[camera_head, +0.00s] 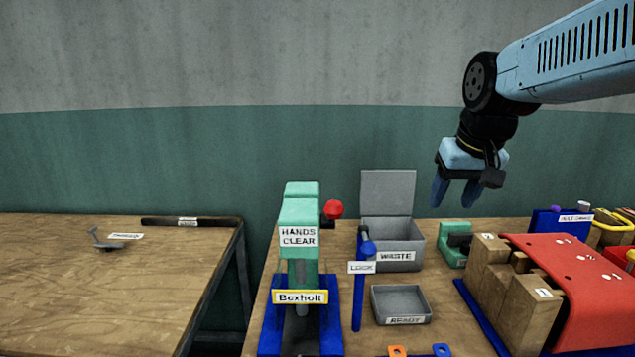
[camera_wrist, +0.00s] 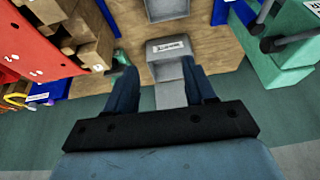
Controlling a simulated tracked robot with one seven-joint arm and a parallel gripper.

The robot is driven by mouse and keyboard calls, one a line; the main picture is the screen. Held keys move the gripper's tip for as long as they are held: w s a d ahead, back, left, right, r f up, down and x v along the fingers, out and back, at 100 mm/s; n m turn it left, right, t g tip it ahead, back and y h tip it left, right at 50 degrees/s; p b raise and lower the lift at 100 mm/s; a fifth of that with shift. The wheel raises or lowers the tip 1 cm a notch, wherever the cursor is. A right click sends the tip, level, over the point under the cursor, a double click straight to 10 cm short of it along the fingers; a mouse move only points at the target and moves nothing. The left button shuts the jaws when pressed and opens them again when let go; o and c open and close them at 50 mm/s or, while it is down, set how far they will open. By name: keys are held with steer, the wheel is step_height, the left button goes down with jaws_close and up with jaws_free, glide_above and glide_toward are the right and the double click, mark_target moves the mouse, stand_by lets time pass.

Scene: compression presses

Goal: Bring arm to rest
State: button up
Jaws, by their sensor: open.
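My gripper (camera_head: 455,193) hangs from my blue arm at the upper right of the head view. Its blue fingers point down and stand apart, with nothing between them. It is above and behind the right workbench (camera_head: 262,300), to the right of the grey waste bin and well clear of everything on the bench. In the wrist view my gripper (camera_wrist: 162,80) shows its two fingers spread, with the grey waste bin (camera_wrist: 170,92) seen between and beyond them.
A green press (camera_head: 300,245) labelled Boxholt, a blue LOCK post (camera_head: 357,300), a grey READY tray (camera_head: 401,300) and a red cover (camera_head: 575,280) over wooden blocks crowd the bench. The left table (camera_head: 90,290) is mostly clear. A gap separates the tables.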

steer(key=s+f+t, duration=0.1)
steer(key=s+f, duration=0.2)
steer(key=s, duration=0.7)
steer(key=shift+s+a+f, duration=0.25)
steer(key=shift+a+f, duration=0.05)
steer(key=shift+f, duration=0.1)
